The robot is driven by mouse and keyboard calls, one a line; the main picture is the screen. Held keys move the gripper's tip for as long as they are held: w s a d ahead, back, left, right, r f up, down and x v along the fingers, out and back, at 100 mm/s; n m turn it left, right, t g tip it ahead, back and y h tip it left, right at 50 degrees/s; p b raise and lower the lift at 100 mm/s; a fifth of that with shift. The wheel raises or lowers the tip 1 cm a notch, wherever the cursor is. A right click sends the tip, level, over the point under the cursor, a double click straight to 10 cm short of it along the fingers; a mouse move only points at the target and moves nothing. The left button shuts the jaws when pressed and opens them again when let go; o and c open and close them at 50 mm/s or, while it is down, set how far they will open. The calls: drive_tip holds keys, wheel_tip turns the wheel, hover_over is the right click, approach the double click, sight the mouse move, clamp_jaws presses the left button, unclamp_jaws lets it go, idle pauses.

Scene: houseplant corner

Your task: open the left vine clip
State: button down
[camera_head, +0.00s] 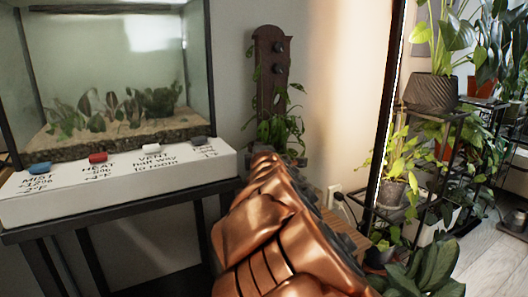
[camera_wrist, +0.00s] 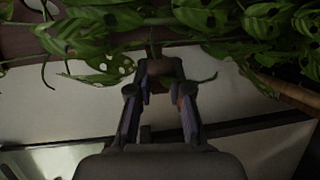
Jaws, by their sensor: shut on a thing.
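My gripper (camera_wrist: 159,92) is in the wrist view, its two fingers on either side of a small dark brown piece (camera_wrist: 160,70), shut on it. The piece looks like a vine clip, but I cannot tell whether it is the left one or whether its jaw is open. Vine leaves (camera_wrist: 200,18) and thin stems run across just beyond it. In the head view, a tall brown board (camera_head: 270,58) with two dark round knobs stands against the wall, with the vine (camera_head: 280,130) hanging low on it. My copper arm hides the gripper and clips there.
A glass terrarium (camera_head: 115,70) stands at left above a white panel (camera_head: 110,188) with blue, red, white and grey sliders. A black plant rack (camera_head: 450,130) with several potted plants stands at right. A wall socket (camera_head: 334,194) is right of my arm.

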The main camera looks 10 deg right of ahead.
drive_tip(key=c, duration=1)
unclamp_jaws()
drive_tip(key=shift+c, duration=0.2)
drive_tip(key=shift+s, duration=0.1)
drive_tip(key=s+r, duration=0.1)
drive_tip(key=s, duration=1)
drive_tip(key=shift+s+r, duration=0.2)
drive_tip(key=shift+s, duration=0.15)
